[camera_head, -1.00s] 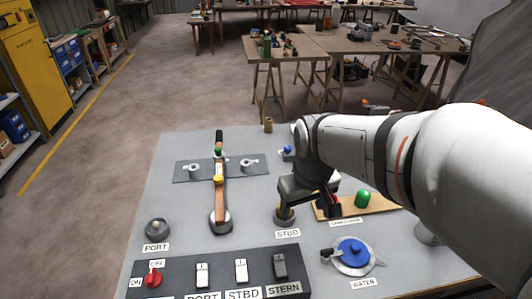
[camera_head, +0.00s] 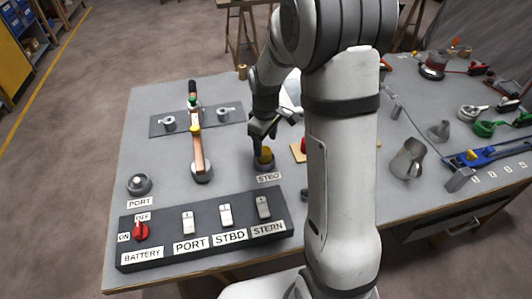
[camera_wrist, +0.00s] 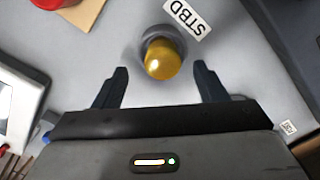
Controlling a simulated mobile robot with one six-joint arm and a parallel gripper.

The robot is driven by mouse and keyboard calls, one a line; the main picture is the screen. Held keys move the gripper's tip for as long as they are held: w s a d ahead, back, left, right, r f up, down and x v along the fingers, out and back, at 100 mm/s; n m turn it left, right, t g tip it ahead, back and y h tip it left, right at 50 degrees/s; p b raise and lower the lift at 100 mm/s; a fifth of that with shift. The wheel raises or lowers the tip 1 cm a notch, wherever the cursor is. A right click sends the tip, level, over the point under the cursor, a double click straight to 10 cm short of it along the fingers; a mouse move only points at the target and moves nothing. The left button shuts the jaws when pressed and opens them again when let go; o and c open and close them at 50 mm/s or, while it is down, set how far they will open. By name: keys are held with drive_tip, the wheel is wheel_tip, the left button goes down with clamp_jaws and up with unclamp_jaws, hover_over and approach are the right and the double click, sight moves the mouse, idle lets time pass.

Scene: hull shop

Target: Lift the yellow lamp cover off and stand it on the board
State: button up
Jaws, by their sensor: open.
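The yellow lamp cover (camera_head: 265,155) sits upright on its round grey base beside the STBD label. In the wrist view the yellow cover (camera_wrist: 162,60) lies ahead of the fingertips, centred in the gap. My gripper (camera_head: 264,132) is just above and behind the cover. In the wrist view my gripper (camera_wrist: 160,78) is open, with one finger to each side and nothing between them. The tan board (camera_head: 298,151) is mostly hidden behind my arm, with a red cover (camera_head: 304,145) on it. A corner of the board (camera_wrist: 88,14) also shows in the wrist view.
A black switch panel (camera_head: 205,235) runs along the front, with a red battery knob (camera_head: 141,231). A tall lever (camera_head: 197,150) stands left of the lamp. The PORT lamp (camera_head: 139,184) is at far left. Cups and tools (camera_head: 408,160) lie at right.

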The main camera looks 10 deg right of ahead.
sight(264, 150)
drive_tip(key=f, duration=0.4)
drive_tip(key=shift+a+f, duration=0.2)
drive_tip(key=shift+f, duration=0.1)
drive_tip(key=c, duration=1)
